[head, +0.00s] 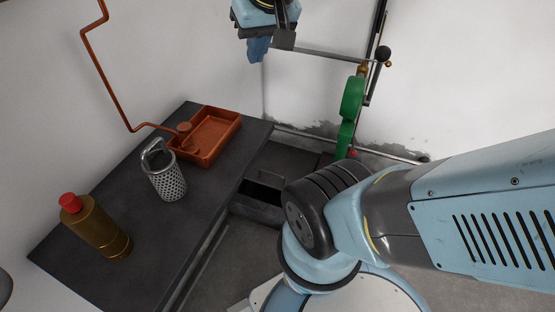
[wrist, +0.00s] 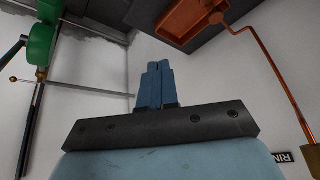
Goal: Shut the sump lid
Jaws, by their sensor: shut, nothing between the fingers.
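A dark sump (head: 256,211) sits low on the floor beside the bench, with a black gap showing at its front. A dark grey panel with a small handle, which looks like the sump lid (head: 285,162), lies behind the gap. The lid is not shut over the gap; I cannot tell whether it is tilted up or slid back. My arm hides the sump's right side. My gripper (head: 258,50) is high up by the back wall, well above the lid and apart from it. In the wrist view its blue fingers (wrist: 154,86) are together and empty.
A dark bench (head: 115,195) at left holds an orange tray (head: 228,119), a perforated metal basket (head: 170,184) and a brass bottle (head: 100,230) with a red cap. A copper pipe (head: 103,82) runs above. Green valve-like parts (head: 351,100) and a horizontal rod (head: 330,54) stand near my gripper.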

